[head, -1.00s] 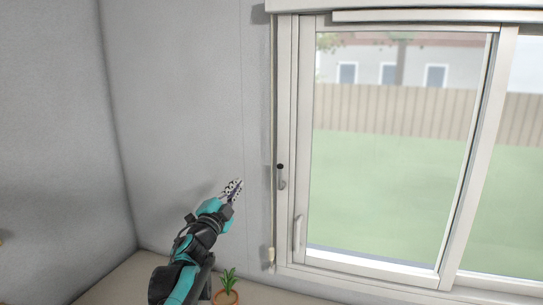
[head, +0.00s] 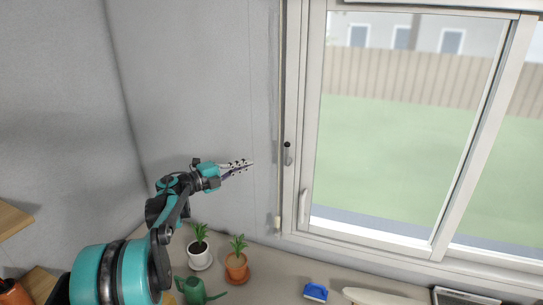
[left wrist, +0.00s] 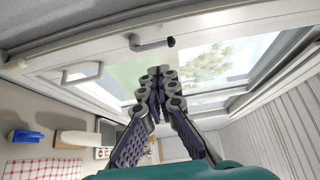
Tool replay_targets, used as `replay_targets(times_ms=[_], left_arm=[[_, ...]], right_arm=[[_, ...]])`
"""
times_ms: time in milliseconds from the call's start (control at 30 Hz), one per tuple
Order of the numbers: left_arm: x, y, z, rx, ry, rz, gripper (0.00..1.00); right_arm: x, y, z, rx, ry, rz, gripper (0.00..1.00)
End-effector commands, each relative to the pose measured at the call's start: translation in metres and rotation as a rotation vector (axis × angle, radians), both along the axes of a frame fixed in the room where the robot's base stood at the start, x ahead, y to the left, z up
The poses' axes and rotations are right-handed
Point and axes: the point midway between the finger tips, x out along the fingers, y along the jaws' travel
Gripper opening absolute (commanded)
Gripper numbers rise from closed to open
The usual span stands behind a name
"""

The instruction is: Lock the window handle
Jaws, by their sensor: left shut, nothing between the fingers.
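The window handle (head: 289,156) is a small grey lever with a black knob at its top, on the left window frame; its lever hangs downward. In the left wrist view the window handle (left wrist: 150,45) lies beyond the fingertips, with its black end at the right. My left gripper (head: 250,163) is shut and empty, pointing right toward the handle, apart from it and left of the frame. Its fingertips also show in the left wrist view (left wrist: 158,73), close together. My right gripper is not in view.
A white pull handle (head: 304,208) sits lower on the sash. A cord with an end piece (head: 277,222) hangs beside the frame. Potted plants (head: 200,250) (head: 237,267), a green watering can (head: 194,291) and a blue object (head: 316,292) stand on the counter below.

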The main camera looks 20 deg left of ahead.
Motion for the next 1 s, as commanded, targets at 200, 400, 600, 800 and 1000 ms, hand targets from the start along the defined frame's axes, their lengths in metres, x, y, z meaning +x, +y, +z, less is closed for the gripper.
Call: replay_targets(times_ms=[200,400,600,800,1000], left_arm=[[0.023,-0.017,0.002,-0.001,-0.001,-0.003,0.0],[0.06,-0.042,0.003,-0.001,-0.001,-0.003,0.0],[0.092,-0.063,0.003,-0.001,-0.001,-0.002,0.0],[0.11,-0.074,0.002,-0.001,0.0,0.0,0.0],[0.115,-0.077,0.001,-0.001,-0.001,0.001,0.0]], right_arm=[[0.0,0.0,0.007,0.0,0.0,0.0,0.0],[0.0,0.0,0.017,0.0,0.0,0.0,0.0],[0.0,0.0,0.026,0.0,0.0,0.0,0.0],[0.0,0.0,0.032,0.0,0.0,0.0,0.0],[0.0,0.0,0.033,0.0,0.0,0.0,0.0]])
